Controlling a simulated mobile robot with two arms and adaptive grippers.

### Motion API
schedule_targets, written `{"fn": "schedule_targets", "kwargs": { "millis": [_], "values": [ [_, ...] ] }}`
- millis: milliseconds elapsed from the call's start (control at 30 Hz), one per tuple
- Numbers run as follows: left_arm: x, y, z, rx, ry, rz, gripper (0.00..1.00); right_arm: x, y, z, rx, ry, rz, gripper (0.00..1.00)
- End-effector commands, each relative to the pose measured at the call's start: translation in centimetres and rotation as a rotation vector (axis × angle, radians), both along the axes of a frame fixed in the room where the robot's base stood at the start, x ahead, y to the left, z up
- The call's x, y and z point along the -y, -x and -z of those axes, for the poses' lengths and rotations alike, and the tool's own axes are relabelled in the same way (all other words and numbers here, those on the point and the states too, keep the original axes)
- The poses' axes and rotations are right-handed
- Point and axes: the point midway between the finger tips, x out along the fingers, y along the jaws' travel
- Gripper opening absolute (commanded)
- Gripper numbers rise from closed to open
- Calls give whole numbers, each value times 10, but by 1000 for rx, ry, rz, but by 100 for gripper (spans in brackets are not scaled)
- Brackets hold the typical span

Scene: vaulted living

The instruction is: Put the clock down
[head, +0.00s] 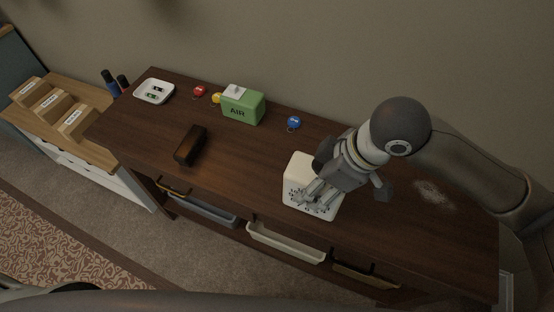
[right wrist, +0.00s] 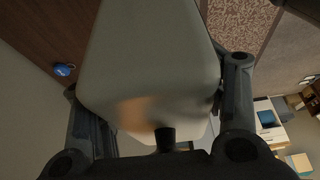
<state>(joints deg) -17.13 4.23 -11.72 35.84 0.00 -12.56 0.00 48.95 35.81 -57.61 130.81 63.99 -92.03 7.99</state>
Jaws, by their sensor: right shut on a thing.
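The clock (head: 298,171) is a cream-white rounded block with dark marks on its front face, at the right-centre of the dark wooden table (head: 235,160) in the head view. In the right wrist view the clock's pale body (right wrist: 150,60) fills the middle, between the two fingers. The clock looks upright, at or just above the tabletop; I cannot tell whether it touches. Part of it is hidden by the gripper. My left gripper is not in view.
A green AIR box (head: 243,106), a blue round tag (head: 293,122), a red one (head: 199,91), a white dish (head: 154,92) and a dark brown block (head: 190,146) stand on the table. Trays (head: 286,242) hang below the front edge. Bare tabletop lies left of the clock.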

Motion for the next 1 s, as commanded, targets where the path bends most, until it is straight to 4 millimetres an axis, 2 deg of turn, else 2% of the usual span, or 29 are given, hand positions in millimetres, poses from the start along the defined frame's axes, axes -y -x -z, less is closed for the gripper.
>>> {"fn": "schedule_targets", "kwargs": {
  "millis": [67, 167, 267, 500, 767, 1000],
  "values": [
    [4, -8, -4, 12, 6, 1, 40, -8, -17, 7, -2, -2, 2, 35],
    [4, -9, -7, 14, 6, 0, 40, -17, -37, 16, -3, -2, 2, 35],
    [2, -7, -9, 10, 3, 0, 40, -25, -56, 25, -1, -1, 1, 35],
    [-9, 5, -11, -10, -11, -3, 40, -38, -88, 67, -2, 1, 1, 35],
    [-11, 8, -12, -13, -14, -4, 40, -44, -101, 85, 0, -1, -2, 35],
    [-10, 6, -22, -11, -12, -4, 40, -44, -103, 114, -1, 0, -1, 35]
  ]
}}
